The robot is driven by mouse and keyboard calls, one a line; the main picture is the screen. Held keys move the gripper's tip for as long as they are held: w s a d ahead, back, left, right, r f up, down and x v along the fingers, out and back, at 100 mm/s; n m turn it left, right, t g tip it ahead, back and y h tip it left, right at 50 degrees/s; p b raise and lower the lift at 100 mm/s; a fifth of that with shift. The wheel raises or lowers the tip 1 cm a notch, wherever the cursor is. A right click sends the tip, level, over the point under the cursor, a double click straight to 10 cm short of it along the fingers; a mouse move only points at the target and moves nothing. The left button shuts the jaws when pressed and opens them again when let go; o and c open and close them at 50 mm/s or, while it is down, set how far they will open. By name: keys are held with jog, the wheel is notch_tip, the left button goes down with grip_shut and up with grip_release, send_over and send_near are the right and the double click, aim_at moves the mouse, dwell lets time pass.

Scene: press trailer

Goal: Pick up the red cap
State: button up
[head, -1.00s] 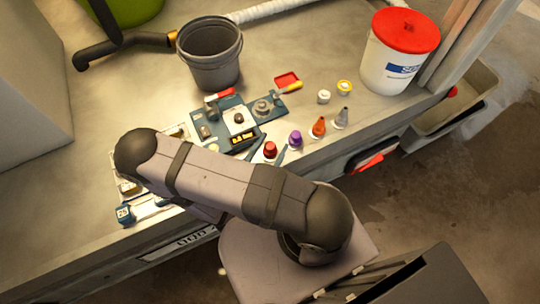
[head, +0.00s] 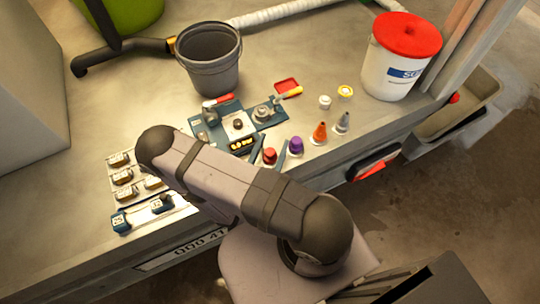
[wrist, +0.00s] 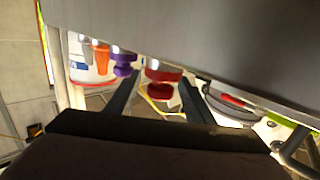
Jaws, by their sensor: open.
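The red cap (head: 269,156) stands on the bench near its front edge, in a row of small coloured pieces. In the wrist view, the red cap (wrist: 163,76) shows between my two dark fingers, with the purple cap (wrist: 123,65) outside the left finger. My gripper (wrist: 160,84) is open, and I see nothing held in it. In the head view, a dark finger shows between the red cap and the purple cap (head: 296,146); my arm hides most of the gripper. I cannot tell whether the fingers touch the red cap.
An orange cone (head: 320,132) and a grey cone (head: 342,122) stand to the right. A blue device (head: 238,125) lies behind the red cap. A grey bucket (head: 210,70) and a white bucket with a red lid (head: 392,72) stand farther back.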

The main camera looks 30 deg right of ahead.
jog(key=shift+x, duration=0.85)
jog(key=shift+c, duration=0.6)
grip_shut()
jog(key=shift+r, duration=0.15)
